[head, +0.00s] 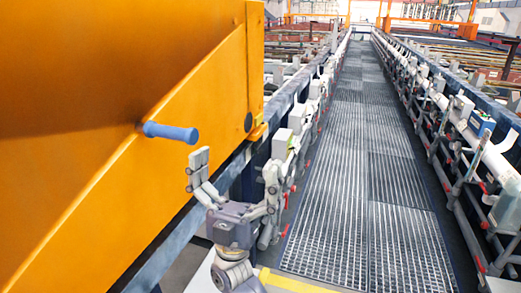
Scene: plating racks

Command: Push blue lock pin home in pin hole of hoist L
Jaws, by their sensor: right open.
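The blue lock pin (172,132) sticks out of the face of the orange hoist (90,75) on the left. Its blue grip points right, and a short dark part shows where it meets the panel. How deep it sits in its hole cannot be told. My right gripper (234,173) is below and to the right of the pin, with its fingers spread and nothing between them. Its left finger is close below the pin's free end in the picture, with a small gap showing. My left gripper is not in view.
A dark round spot (248,122) is near the panel's right edge. A grated walkway (345,170) runs away into the distance, clear of objects. Pipes and valves (460,130) line its right side, and white fittings with red handles line its left.

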